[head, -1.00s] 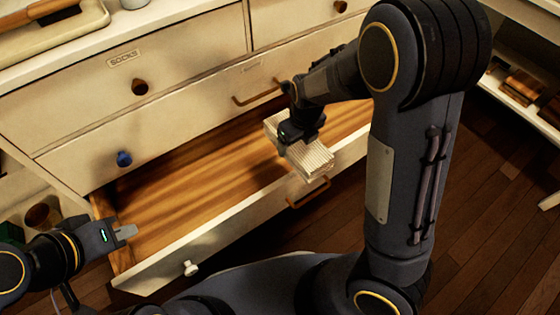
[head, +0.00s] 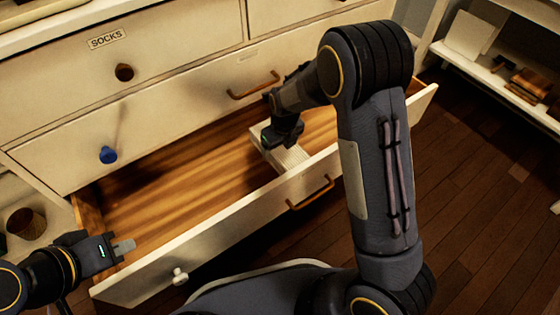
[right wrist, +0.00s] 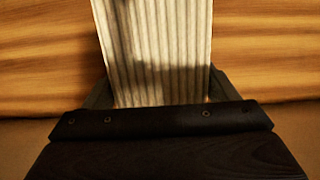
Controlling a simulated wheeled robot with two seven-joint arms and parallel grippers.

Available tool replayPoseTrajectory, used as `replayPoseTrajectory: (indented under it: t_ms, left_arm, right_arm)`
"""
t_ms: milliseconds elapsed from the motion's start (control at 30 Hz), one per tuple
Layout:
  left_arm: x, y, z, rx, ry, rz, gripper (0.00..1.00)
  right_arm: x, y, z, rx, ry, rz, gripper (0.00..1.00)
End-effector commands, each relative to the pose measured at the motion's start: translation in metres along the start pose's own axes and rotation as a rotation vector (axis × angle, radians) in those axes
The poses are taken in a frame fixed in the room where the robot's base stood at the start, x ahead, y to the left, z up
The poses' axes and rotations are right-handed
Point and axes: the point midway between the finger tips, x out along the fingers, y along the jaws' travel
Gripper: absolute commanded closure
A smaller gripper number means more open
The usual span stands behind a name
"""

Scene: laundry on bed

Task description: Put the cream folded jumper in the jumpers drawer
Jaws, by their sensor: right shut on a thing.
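The cream folded jumper (head: 292,156), pale and ribbed, is in my right gripper (head: 284,143) in the head view, low within the open drawer, near its front wall. Whether it touches the drawer floor I cannot tell. In the right wrist view the jumper (right wrist: 155,50) sits between both fingers, with wood grain behind it. The open bottom drawer (head: 222,232) has a bare wooden floor; no jumpers label is readable on it. My left gripper (head: 123,247) is empty near the drawer's left end; its finger gap is unclear.
Above are a closed drawer with a blue knob (head: 108,155) and one labelled SOCKS (head: 107,38). The open drawer's front has a white knob (head: 180,276) and a copper handle (head: 311,193). A shelf unit (head: 490,75) stands at right. The drawer's left half is clear.

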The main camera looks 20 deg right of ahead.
Motion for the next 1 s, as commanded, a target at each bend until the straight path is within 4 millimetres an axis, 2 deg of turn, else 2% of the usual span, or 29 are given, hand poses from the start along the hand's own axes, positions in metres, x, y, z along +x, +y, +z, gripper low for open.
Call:
replayPoseTrajectory:
  t_ms: [400,767,800,933,1000]
  left_arm:
    - [0.024,-0.011,0.012,0.000,0.000,0.000,1.00]
    - [0.024,-0.011,0.012,0.000,0.000,0.000,1.00]
    - [0.024,-0.011,0.012,0.000,0.000,0.000,1.00]
    - [0.024,-0.011,0.012,0.000,0.000,0.000,1.00]
    - [0.024,-0.011,0.012,0.000,0.000,0.000,1.00]
  right_arm:
    - [0.059,0.000,-0.009,0.000,0.001,0.001,0.52]
    - [0.061,0.000,-0.009,0.000,-0.001,0.000,0.52]
    - [0.061,0.000,-0.009,0.000,0.000,0.000,0.18]
    - [0.061,0.000,-0.009,0.000,0.000,0.000,0.01]
    - [0.061,0.000,-0.009,0.000,0.000,0.000,0.00]
